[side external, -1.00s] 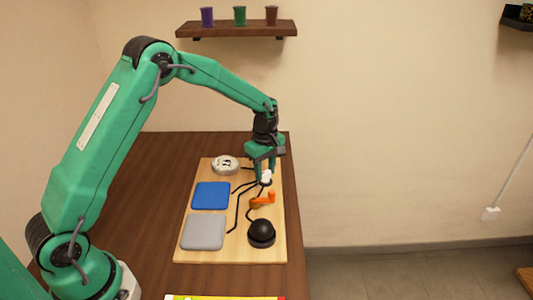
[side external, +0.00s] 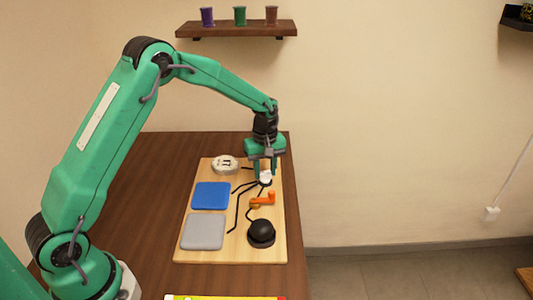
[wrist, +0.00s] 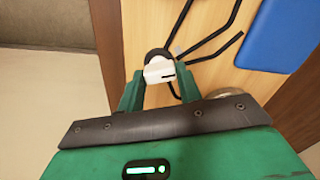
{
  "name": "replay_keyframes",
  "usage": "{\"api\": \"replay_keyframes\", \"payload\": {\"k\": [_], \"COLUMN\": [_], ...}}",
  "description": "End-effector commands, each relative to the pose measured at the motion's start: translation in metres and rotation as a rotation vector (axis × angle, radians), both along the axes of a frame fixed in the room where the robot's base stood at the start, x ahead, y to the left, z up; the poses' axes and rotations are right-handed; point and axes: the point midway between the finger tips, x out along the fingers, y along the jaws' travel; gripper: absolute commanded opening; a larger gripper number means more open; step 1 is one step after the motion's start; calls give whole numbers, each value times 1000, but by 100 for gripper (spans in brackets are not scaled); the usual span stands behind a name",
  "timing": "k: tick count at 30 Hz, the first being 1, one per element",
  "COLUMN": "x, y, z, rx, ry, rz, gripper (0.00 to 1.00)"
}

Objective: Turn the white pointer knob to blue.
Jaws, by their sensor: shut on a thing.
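The white pointer knob (side external: 265,176) stands on a dark round base near the right edge of the wooden board. My gripper (side external: 266,173) is over it, with one finger on each side, shut on the knob. In the wrist view the knob (wrist: 158,70) sits between the two green fingertips (wrist: 160,78). A short dark mark on it points to the right. The blue pad (side external: 211,195) lies flat on the board, left of the knob; it also shows at the upper right of the wrist view (wrist: 283,35). Black lines run on the board between knob and pads.
An orange handle (side external: 262,199) is close in front of the knob, with a black dome (side external: 261,232) beyond it. A grey pad (side external: 203,232) and a round pale device (side external: 225,164) are also on the board (side external: 222,252). The table's left side is clear.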

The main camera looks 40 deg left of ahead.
Motion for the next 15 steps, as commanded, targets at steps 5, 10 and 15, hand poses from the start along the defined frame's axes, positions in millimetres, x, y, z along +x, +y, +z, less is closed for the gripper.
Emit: {"api": "replay_keyframes", "payload": {"k": [5,10,15], "x": [0,0,0], "y": [0,1,1], "z": [0,0,0], "rx": [-1,-1,-1], "ry": [1,1,1], "rz": [-167,-328,-490], "gripper": [12,12,12]}}
